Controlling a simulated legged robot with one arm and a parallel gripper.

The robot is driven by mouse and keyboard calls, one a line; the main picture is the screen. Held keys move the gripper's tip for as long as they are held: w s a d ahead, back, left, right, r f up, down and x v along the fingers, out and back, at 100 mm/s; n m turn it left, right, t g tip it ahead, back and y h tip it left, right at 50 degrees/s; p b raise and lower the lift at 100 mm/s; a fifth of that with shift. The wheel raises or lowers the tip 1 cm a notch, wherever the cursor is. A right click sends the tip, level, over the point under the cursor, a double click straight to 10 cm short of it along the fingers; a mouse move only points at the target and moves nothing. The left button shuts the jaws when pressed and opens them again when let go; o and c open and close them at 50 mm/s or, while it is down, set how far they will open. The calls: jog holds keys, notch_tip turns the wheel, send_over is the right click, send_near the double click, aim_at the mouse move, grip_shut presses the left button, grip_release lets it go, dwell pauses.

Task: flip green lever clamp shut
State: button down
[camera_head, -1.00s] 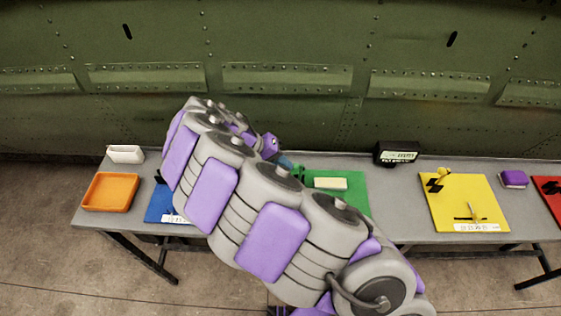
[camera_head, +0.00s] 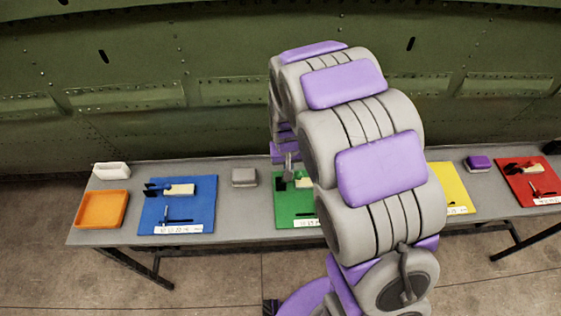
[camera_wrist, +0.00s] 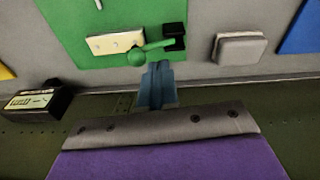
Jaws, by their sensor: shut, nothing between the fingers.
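The green lever clamp (camera_wrist: 150,49) is on the green board (camera_wrist: 85,20) in the wrist view. It has a black base and a green arm ending in a round knob, and the arm lies across toward a cream block (camera_wrist: 114,42). My gripper (camera_wrist: 157,68) is shut and empty, its blue-grey fingertips close to the knob and arm. I cannot tell whether they touch. In the head view the green board (camera_head: 296,214) is partly hidden behind my arm, and my gripper (camera_head: 289,170) is over its back left part.
A blue board (camera_head: 200,210) with its clamp, an orange tray (camera_head: 102,210) and a white bin (camera_head: 111,170) stand to the left. A grey block (camera_head: 244,177) sits between the blue and green boards. Yellow (camera_head: 457,190) and red (camera_head: 530,182) boards lie right. The green riveted panel (camera_head: 180,120) rises behind.

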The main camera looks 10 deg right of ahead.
jog(key=shift+d, duration=0.25)
jog(key=shift+a+r, duration=0.2)
jog(key=shift+r, duration=0.35)
jog(key=shift+d+r+p, duration=0.1)
jog(key=shift+r+p, duration=0.15)
jog(key=shift+p, duration=0.05)
